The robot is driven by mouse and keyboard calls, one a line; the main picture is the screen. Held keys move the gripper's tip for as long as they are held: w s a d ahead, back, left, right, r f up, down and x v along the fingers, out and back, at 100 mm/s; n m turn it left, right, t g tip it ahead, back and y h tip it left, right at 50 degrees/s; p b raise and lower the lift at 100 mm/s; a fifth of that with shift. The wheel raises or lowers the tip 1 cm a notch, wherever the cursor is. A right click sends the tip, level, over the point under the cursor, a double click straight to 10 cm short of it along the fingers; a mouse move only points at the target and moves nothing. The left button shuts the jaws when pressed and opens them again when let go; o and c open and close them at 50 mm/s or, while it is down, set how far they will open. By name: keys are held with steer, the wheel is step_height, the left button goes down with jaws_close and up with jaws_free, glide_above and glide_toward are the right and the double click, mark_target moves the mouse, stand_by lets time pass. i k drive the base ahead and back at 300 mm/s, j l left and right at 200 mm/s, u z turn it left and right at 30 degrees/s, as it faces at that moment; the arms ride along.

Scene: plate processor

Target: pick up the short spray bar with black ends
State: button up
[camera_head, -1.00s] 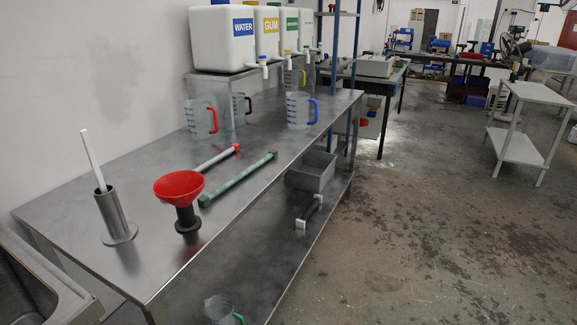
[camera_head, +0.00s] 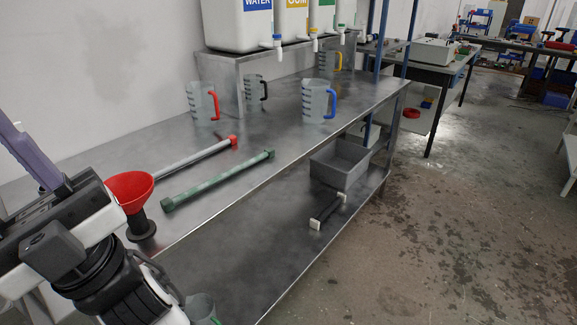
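A short dark bar (camera_head: 328,211) lies on the lower shelf, below the table's front edge. Its two ends look pale, not black. On the tabletop lie a longer grey bar (camera_head: 195,158) with a red end and a green bar (camera_head: 220,180) with green ends. The grey bar's near end is partly hidden behind the red funnel. My arm comes in at the lower left, with what looks like my gripper (camera_head: 35,155) at the picture's left edge, far left of the short bar. I cannot tell its opening; I see nothing clearly held.
The red funnel (camera_head: 130,192) stands on the table close to my arm. Several measuring jugs, such as the red-handled one (camera_head: 202,102), stand further back. A grey bin (camera_head: 340,165) is on the lower shelf behind the short bar. Open floor (camera_head: 430,250) lies to the right.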

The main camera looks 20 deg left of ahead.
mark_target(167, 204)
steer(key=i+l+z, duration=0.35)
steer(key=i, duration=0.15)
steer(key=i+z, duration=0.35)
steer(key=i, duration=0.15)
steer(key=i+l+u, duration=0.1)
steer(key=i+u, duration=0.15)
steer(key=i, duration=0.3)
steer(key=i+l+u, duration=0.3)
steer(key=i, duration=0.25)
steer(key=i+u, duration=0.2)
steer(key=u, duration=0.2)
steer(key=i+l+u, duration=0.15)
steer(key=u, duration=0.2)
steer(key=i+l+u, duration=0.15)
steer(key=u, duration=0.25)
steer(key=i+l+u, duration=0.1)
steer(key=u, duration=0.3)
steer(key=i+l+u, duration=0.1)
steer(key=u, duration=0.3)
steer(key=l+u, duration=0.2)
steer(key=u, duration=0.2)
steer(key=i+l+u, duration=0.1)
steer(key=u, duration=0.3)
steer(key=l+u, duration=0.2)
steer(key=u, duration=0.2)
steer(key=i+l+u, duration=0.1)
steer(key=u, duration=0.35)
steer(key=l+u, duration=0.7)
steer(key=i, duration=0.05)
